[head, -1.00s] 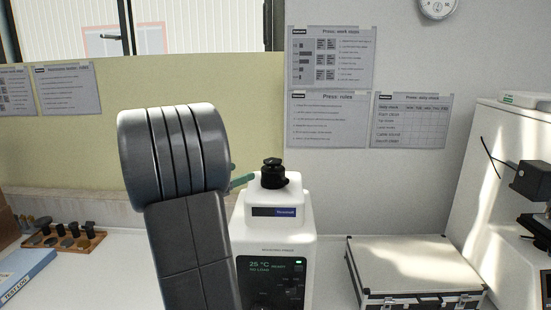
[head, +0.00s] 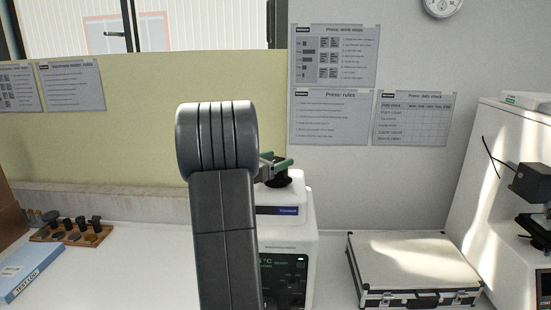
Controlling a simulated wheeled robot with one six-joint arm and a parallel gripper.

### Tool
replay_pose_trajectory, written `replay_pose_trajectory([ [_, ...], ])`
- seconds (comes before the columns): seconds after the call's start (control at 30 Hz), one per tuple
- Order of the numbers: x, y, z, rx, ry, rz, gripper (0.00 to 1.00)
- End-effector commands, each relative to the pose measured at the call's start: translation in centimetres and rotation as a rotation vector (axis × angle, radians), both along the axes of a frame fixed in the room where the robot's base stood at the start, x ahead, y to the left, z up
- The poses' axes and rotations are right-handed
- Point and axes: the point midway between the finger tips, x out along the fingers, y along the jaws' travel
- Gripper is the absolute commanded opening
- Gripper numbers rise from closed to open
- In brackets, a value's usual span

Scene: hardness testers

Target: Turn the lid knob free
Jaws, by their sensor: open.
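The lid knob (head: 281,180) is black and sits on top of the white mounting press (head: 290,222). My arm hides the left part of the press and its display. My gripper (head: 277,165) has green fingers and is open at the top of the knob, covering its upper part. I cannot tell whether the fingers touch the knob or are only around or in front of it.
A silver case (head: 414,262) lies on the bench right of the press. A white tester (head: 510,200) stands at the far right. A wooden rack (head: 72,236) with dark pieces and a blue test log (head: 25,270) are at the left.

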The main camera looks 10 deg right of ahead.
Motion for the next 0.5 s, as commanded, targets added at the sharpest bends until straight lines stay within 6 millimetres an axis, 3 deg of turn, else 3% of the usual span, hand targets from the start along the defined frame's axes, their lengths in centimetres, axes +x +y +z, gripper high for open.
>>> replay_pose_trajectory([
  [0.23,0.04,-0.06,-0.01,0.000,0.000,0.000,0.69],
  [0.43,0.03,-0.04,0.00,0.000,0.000,0.000,0.29],
  [0.5,0.02,-0.03,0.00,0.000,0.000,0.000,0.24],
])
